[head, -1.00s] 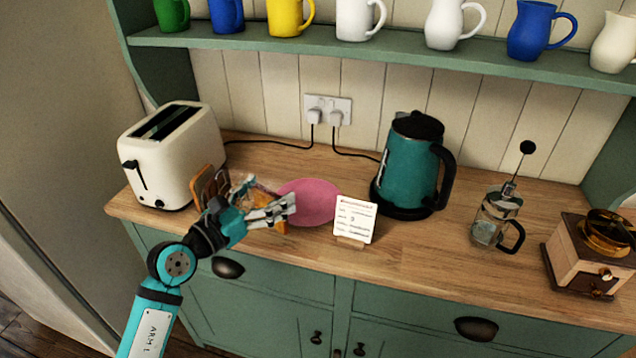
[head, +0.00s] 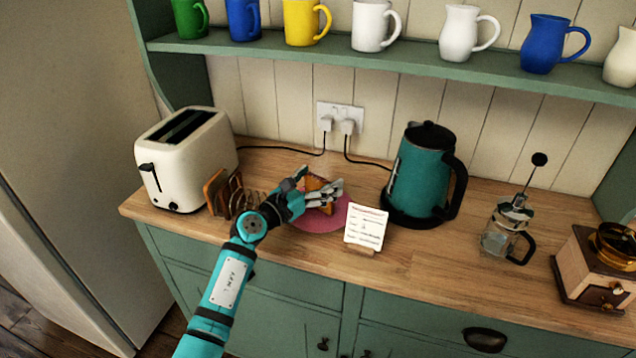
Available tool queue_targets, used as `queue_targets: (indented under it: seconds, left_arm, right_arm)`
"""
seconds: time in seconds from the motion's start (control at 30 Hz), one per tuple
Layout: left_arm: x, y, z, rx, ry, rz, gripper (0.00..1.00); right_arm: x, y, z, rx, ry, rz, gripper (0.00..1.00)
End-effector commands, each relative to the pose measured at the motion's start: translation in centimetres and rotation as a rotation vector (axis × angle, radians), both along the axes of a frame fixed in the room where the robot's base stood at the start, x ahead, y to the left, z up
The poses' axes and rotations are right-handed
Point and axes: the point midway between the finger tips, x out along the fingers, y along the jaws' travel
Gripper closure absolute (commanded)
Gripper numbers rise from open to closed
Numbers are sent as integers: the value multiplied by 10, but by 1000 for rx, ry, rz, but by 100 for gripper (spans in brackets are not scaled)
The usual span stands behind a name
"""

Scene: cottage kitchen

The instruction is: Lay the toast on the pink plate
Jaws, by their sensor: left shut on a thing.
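The toast (head: 318,184) is a golden-brown slice, held between the fingers of my left gripper (head: 322,192). The gripper is shut on it and partly hides it. The toast is tilted and shows over the pink plate (head: 318,222); I cannot tell whether it touches the plate. The plate lies on the wooden counter, partly covered by my gripper. My right gripper is not in the head view.
A toast rack (head: 236,192) stands left of the plate, beside the cream toaster (head: 188,160). A card on a stand (head: 366,226) is close to the plate's right front. The teal kettle (head: 420,175), French press (head: 508,230) and coffee grinder (head: 598,262) stand further right.

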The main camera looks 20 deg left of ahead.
Motion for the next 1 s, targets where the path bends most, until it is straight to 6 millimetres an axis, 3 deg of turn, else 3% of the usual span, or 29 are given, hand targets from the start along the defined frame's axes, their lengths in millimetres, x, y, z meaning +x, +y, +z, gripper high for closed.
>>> queue_targets:
  seconds: [0.4,0.43,0.53,0.87,1.0]
  left_arm:
    - [0,0,-7,0,0,0,22]
    - [0,0,-6,0,0,0,11]
    - [0,0,-6,0,0,0,0]
    - [0,0,0,-1,0,0,0]
    - [-17,9,-4,4,1,2,0]
  right_arm:
    - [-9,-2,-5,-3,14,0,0]
    - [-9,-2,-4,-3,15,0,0]
    - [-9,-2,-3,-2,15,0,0]
    - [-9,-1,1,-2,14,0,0]
    - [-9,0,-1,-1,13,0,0]
